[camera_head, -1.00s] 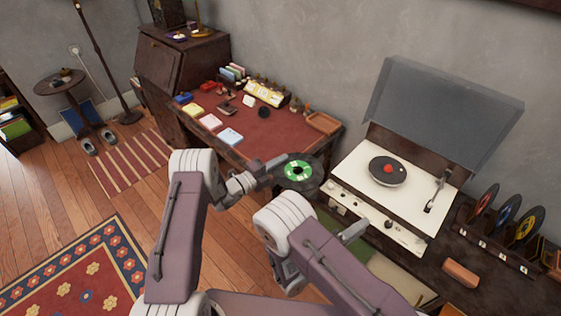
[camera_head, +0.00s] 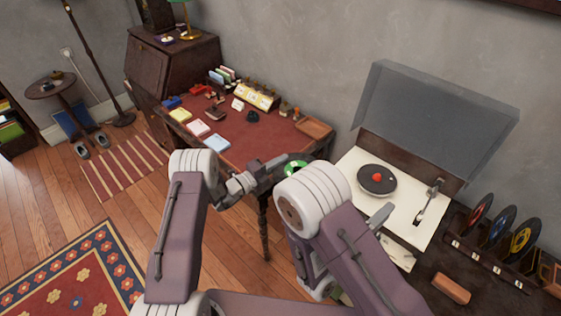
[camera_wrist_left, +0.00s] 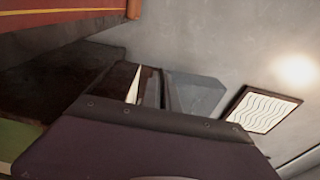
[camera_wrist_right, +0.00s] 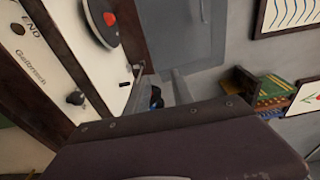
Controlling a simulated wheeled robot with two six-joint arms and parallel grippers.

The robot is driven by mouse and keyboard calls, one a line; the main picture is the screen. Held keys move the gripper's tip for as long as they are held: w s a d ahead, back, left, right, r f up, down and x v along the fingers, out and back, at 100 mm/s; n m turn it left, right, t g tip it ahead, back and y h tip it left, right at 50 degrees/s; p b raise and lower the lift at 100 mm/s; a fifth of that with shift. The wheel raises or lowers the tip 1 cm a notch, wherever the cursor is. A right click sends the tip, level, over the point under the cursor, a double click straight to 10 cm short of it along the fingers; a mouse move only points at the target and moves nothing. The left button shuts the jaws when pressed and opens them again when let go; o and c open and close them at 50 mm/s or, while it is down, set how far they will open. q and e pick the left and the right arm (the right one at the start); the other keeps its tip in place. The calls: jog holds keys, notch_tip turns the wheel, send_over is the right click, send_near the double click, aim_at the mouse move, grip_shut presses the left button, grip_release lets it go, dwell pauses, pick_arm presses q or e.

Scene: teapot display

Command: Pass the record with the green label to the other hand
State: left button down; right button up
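The record with the green label (camera_head: 295,168) is held out by my left gripper (camera_head: 272,174) near the front edge of the red-topped desk in the head view. Most of the black disc is hidden behind my right arm; part of the green label shows. My left gripper appears shut on the record's edge; its fingers look dark in the left wrist view (camera_wrist_left: 155,90). My right gripper (camera_head: 383,214) is over the front of the record player, apart from the record. Its fingers stand apart with a gap between them in the right wrist view (camera_wrist_right: 158,92).
The record player (camera_head: 350,170) has its lid raised and a black disc with a red label (camera_head: 376,178) on it. Several records stand in a rack (camera_head: 490,260) at the right, with a brown block (camera_head: 451,288) before it. The desk (camera_head: 270,138) holds cards and small items.

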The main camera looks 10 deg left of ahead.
pick_arm(q)
jog(key=shift+s+a+r, duration=0.25)
jog(key=shift+s, duration=0.05)
jog(key=shift+w+f, duration=0.15)
pick_arm(e)
jog(key=s+d+m+g+h, duration=0.3)
jog(key=s+d+m+g, duration=0.5)
jog(key=m, duration=0.3)
pick_arm(q)
jog(key=shift+d, duration=0.1)
pick_arm(e)
jog(key=s+f+m+g+y, duration=0.45)
jog(key=s+m+g, duration=0.4)
jog(key=m, duration=0.55)
jog(key=a+f+m+y, duration=0.2)
jog(key=a+m+y, duration=0.65)
jog(key=m, duration=0.45)
jog(key=w+a+r+m+t+y, duration=0.2)
jog(key=w+a+m+t, duration=0.1)
jog(key=w+m, duration=0.4)
jog(key=shift+m+t, duration=0.4)
jog(key=shift+t, duration=0.35)
